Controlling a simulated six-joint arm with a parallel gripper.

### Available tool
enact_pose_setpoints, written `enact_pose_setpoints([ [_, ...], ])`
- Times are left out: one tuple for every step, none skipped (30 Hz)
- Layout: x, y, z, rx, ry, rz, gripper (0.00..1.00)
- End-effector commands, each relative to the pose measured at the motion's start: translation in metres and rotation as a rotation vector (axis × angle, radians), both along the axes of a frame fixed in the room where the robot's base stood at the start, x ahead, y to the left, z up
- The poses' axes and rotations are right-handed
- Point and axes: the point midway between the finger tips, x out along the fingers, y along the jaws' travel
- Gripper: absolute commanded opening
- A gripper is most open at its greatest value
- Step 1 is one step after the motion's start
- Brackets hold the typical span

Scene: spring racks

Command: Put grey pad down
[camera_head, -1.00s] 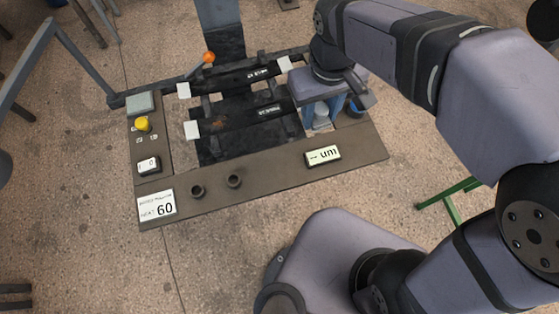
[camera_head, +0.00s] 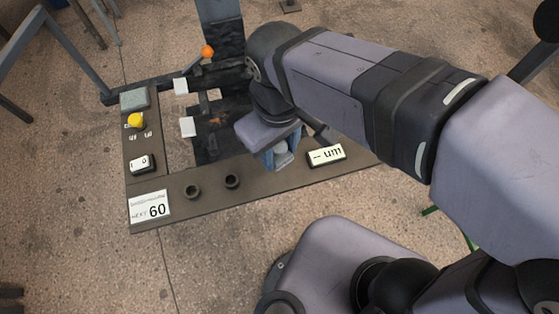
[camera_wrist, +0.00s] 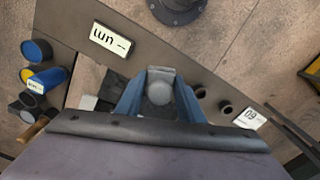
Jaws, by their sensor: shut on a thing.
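My gripper (camera_head: 284,150) hangs over the front right part of the dark board (camera_head: 215,198). Its blue fingers are shut on the grey pad (camera_head: 283,157), a small pale grey piece with a rounded face. In the wrist view the grey pad (camera_wrist: 159,92) sits between the blue fingers. The gripper and pad are close to the board's front strip; whether the pad touches anything below cannot be told.
A "um" display (camera_head: 327,154) lies just right of the gripper. A card reading 60 (camera_head: 150,207) is at the front left corner. White blocks (camera_head: 188,127) and a yellow knob (camera_head: 136,120) lie left. Blue and yellow cylinders (camera_wrist: 45,80) show in the wrist view.

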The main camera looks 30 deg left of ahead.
Motion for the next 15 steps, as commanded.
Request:
enact_pose_setpoints([
  [0.0,-0.001,-0.008,-0.004,0.002,-0.001,0.14],
  [0.0,-0.001,-0.012,-0.003,0.001,-0.001,0.14],
  [0.0,-0.001,-0.016,-0.002,0.001,-0.001,0.14],
  [0.0,-0.001,-0.018,-0.002,0.001,-0.001,0.14],
  [0.0,-0.001,-0.02,-0.002,0.001,-0.001,0.14],
  [0.0,-0.001,-0.022,-0.001,0.0,-0.001,0.14],
  [0.0,0.0,-0.023,-0.001,0.0,-0.001,0.14],
  [0.0,0.0,-0.024,0.0,0.0,-0.001,0.14],
  [0.0,0.0,-0.024,0.001,0.0,-0.001,0.14],
  [0.0,0.0,-0.024,0.001,0.0,-0.001,0.14],
  [0.0,0.0,-0.024,0.001,0.0,-0.001,0.14],
  [0.0,0.0,-0.026,0.0,0.0,-0.001,0.14],
  [0.0,0.0,-0.028,-0.001,0.0,-0.001,0.14],
  [0.0,-0.001,-0.031,-0.003,0.001,-0.001,0.14],
  [0.0,-0.001,-0.036,-0.003,0.001,-0.001,0.14],
])
